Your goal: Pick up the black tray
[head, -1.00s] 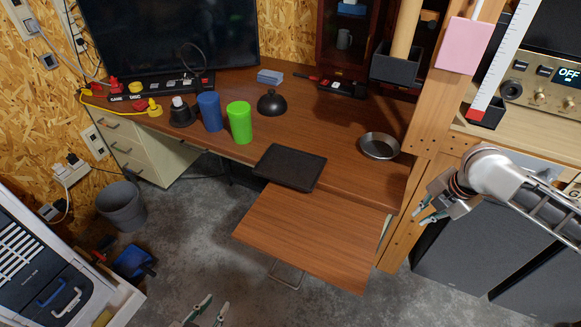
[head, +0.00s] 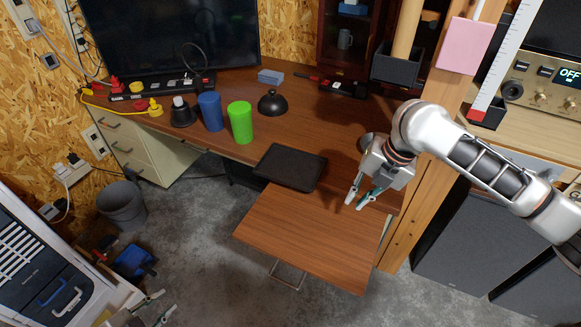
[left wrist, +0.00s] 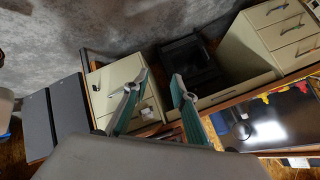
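The black tray (head: 290,167) is a dark, shallow rectangle. In the head view it lies flat at the front edge of the brown desk, just behind the lower pull-out board. My right gripper (head: 355,205) is over the right part of the desk front, to the right of the tray and apart from it. Its fingers are spread with nothing between them. My left gripper (head: 167,302) is low at the bottom left, far from the tray. The left wrist view shows its fingers (left wrist: 160,76) apart and empty. I cannot make out the tray in that view.
The pull-out board (head: 310,235) is bare. Behind the tray stand a green cup (head: 240,123), a blue cup (head: 210,111) and a black dome (head: 272,102). A metal bowl (head: 369,141) is mostly hidden by my right arm. A wooden post (head: 412,190) rises at the right.

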